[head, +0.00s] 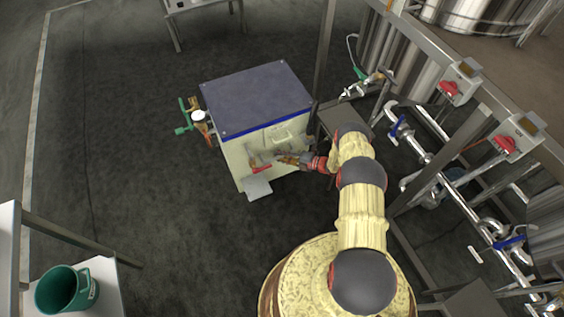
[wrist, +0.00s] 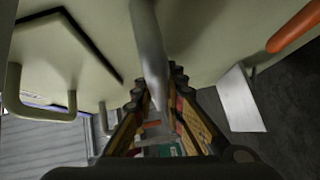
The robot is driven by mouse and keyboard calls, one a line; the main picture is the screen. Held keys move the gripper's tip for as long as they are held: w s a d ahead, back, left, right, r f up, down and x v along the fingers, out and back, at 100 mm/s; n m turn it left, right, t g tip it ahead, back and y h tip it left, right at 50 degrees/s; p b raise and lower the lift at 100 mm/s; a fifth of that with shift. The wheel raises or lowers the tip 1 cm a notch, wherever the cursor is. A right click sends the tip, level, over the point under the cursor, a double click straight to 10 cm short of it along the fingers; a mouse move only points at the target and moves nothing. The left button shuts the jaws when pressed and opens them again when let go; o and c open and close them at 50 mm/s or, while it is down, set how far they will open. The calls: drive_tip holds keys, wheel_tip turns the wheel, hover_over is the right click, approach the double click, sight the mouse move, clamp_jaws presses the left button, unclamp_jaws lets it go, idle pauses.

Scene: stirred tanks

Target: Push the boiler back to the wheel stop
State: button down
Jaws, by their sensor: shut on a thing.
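The boiler (head: 255,97) is a cream box with a dark blue top, standing on the dark floor in the middle of the head view. Its cream front face also fills the upper part of the wrist view (wrist: 215,30). My gripper (head: 282,159) is at that front face. In the wrist view its fingers (wrist: 158,105) are closed around a grey bar handle (wrist: 148,45) on the boiler. A red lever (head: 261,168) and a pale plate (head: 257,188) are on the front, low down. I cannot make out a wheel stop in either view.
A steel frame with pipes and red-handled boxes (head: 450,88) runs close along the boiler's right. Green and brass fittings (head: 195,122) stick out on its left. A table (head: 180,7) stands behind. A green jug (head: 62,290) is at lower left. The floor left of the boiler is clear.

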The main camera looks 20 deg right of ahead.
drive_tip(key=shift+w+d+r, duration=0.25)
drive_tip(key=shift+w+r, duration=0.05)
drive_tip(key=shift+w, duration=0.3)
drive_tip(key=shift+w+d+r, duration=0.2)
drive_tip(key=shift+w+r, duration=0.05)
drive_tip(key=shift+w, duration=0.35)
drive_tip(key=c, duration=2.1)
unclamp_jaws()
drive_tip(key=shift+d, duration=0.1)
drive_tip(key=shift+c, duration=0.2)
drive_tip(key=o, duration=0.3)
drive_tip(key=shift+s+a+f, duration=0.3)
drive_tip(key=shift+a+f, duration=0.05)
drive_tip(key=shift+o, duration=0.2)
drive_tip(key=v, duration=0.7)
drive_tip(key=shift+s+d, duration=0.2)
